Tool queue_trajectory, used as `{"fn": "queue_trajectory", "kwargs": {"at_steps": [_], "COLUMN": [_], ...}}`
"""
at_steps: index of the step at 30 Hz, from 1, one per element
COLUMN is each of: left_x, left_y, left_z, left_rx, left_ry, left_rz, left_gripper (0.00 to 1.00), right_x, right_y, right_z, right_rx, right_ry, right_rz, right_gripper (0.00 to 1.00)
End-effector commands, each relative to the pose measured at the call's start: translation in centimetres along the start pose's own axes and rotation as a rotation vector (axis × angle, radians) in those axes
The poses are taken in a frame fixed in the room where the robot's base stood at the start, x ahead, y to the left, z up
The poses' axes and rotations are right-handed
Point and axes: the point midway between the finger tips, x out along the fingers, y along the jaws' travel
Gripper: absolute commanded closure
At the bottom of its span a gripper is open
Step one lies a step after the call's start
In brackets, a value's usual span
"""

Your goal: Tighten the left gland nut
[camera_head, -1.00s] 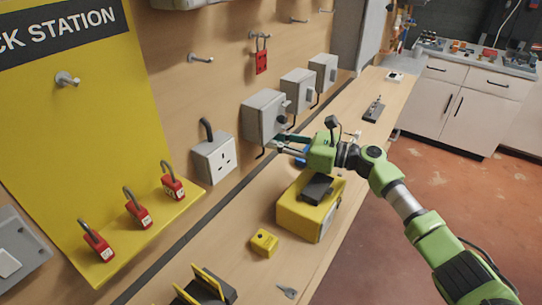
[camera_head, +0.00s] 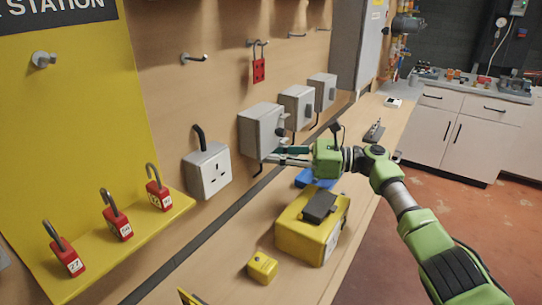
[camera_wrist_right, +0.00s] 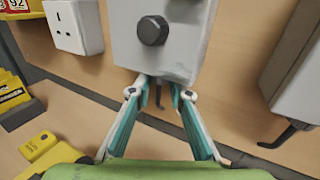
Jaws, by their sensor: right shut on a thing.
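The nearest grey switch box (camera_head: 261,130) is on the wooden wall, with a black round knob on its front. It also shows in the wrist view (camera_wrist_right: 185,55). My right gripper (camera_head: 270,157) is at the box's underside. In the wrist view its two teal-and-grey fingers (camera_wrist_right: 159,82) close in from both sides just under the box's lower edge. The left gland nut is hidden between the fingertips; a dark cable (camera_wrist_right: 158,99) hangs down between the fingers. My left gripper is not in view.
Two more grey boxes (camera_head: 297,106) (camera_head: 322,91) follow along the wall. A white socket (camera_head: 208,170) is to the left. On the bench below are a yellow case (camera_head: 300,238), a small yellow box (camera_head: 262,267) and a blue thing (camera_head: 317,178) under my arm.

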Motion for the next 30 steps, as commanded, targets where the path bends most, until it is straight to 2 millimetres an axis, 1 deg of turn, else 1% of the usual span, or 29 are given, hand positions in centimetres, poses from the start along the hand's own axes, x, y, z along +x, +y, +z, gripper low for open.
{"fn": "queue_trajectory", "kwargs": {"at_steps": [2,3,4,13,17,20,27,30], "left_x": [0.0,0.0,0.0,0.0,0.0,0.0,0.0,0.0], "left_y": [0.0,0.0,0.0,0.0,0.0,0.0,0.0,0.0], "left_z": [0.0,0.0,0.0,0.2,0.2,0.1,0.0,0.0], "left_rx": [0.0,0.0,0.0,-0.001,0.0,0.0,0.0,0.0], "left_ry": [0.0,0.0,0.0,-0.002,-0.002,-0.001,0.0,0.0], "left_rz": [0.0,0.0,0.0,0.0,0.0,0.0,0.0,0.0], "left_gripper": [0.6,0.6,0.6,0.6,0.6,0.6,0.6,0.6], "right_x": [0.0,0.0,0.0,-0.1,-0.9,-2.4,-7.6,-9.4], "right_y": [0.0,0.0,0.0,0.0,-0.1,-0.1,-0.1,-0.1], "right_z": [0.0,0.0,0.0,0.0,0.0,-0.1,0.0,0.0], "right_rx": [-0.001,-0.001,-0.001,-0.001,0.0,0.0,-0.001,0.0], "right_ry": [0.0,0.0,0.0,0.0,0.0,0.001,0.0,0.0], "right_rz": [-0.001,-0.001,-0.001,-0.001,-0.003,-0.004,-0.004,-0.004], "right_gripper": [1.0,0.79,0.75,0.75,0.75,0.75,0.75,0.75]}}
